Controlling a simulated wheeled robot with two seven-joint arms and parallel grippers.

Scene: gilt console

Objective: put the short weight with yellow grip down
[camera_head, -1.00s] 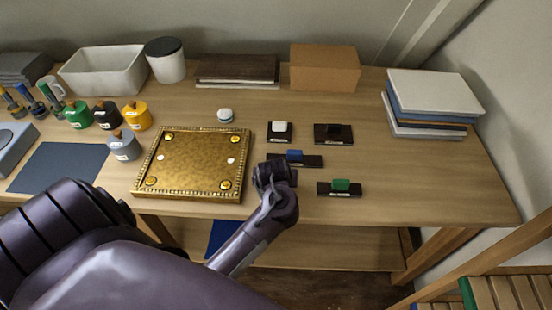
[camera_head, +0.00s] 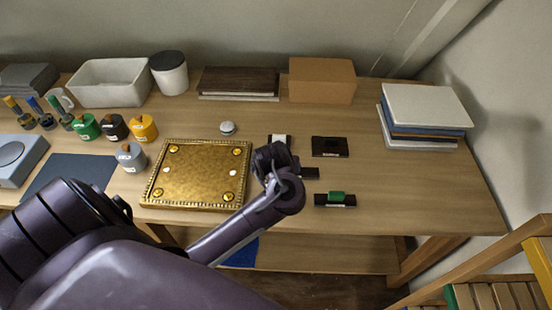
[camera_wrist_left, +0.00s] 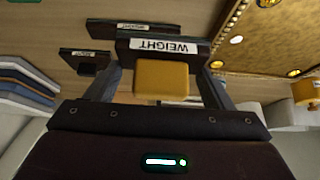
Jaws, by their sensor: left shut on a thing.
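The short weight with yellow grip (camera_wrist_left: 161,80) is between my left fingers in the left wrist view, its white "WEIGHT" label on the dark body. My left gripper (camera_head: 275,160) is shut on it. In the head view the gripper hides this weight; it is over the table just right of the gilt board. I cannot tell whether the weight touches the tabletop. My right gripper is not in view.
Near the gripper lie weights with white (camera_head: 279,138), black (camera_head: 330,146) and green (camera_head: 336,197) grips, and one mostly hidden dark weight (camera_head: 311,173). The gilt board (camera_head: 195,172) is left. Books (camera_head: 425,105) stand right; table between is clear.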

